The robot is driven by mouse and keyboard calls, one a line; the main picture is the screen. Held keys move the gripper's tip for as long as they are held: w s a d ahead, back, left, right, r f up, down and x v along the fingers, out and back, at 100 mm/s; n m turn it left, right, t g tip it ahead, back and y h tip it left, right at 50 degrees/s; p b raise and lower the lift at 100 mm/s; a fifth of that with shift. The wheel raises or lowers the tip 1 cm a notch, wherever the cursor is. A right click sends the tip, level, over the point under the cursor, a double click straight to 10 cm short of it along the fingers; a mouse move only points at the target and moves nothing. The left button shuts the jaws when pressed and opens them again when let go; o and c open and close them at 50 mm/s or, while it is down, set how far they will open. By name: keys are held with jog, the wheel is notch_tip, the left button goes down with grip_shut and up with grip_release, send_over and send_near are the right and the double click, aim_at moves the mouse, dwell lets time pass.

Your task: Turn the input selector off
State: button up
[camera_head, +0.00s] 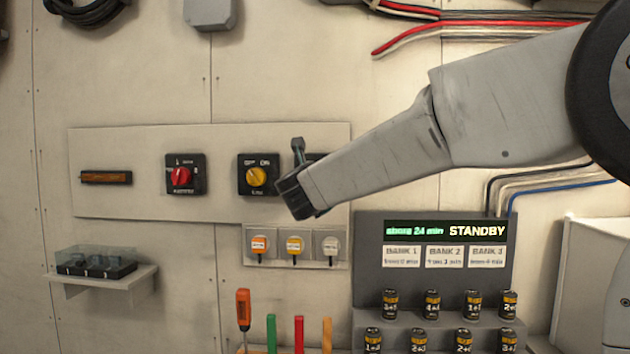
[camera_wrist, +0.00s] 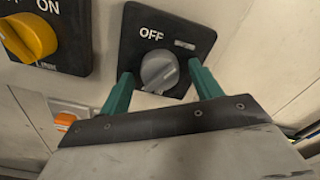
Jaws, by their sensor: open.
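A rotary switch with a grey knob (camera_wrist: 159,71) on a black plate (camera_wrist: 186,33) fills the top of the wrist view. Its plate reads OFF at the upper left, with a small unreadable label to the right. The knob's ridge looks slanted, and I cannot tell which end points. My gripper (camera_wrist: 161,74) is open, its green fingers on either side of the grey knob; contact is not clear. In the head view my gripper (camera_head: 298,165) covers most of this switch, and only a dark plate edge (camera_head: 317,157) shows. I cannot read which switch is named the input selector.
A yellow-knob switch (camera_head: 256,176) with ON on its plate is close to the left, and a red-knob switch (camera_head: 181,177) is farther left. A STANDBY display (camera_head: 445,231) and battery rack (camera_head: 435,318) stand at lower right.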

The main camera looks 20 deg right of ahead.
jog(key=shift+c, duration=0.3)
jog(key=c, duration=0.9)
jog(key=shift+n, duration=0.4)
jog(key=n, duration=1.1)
jog(key=shift+n, duration=0.3)
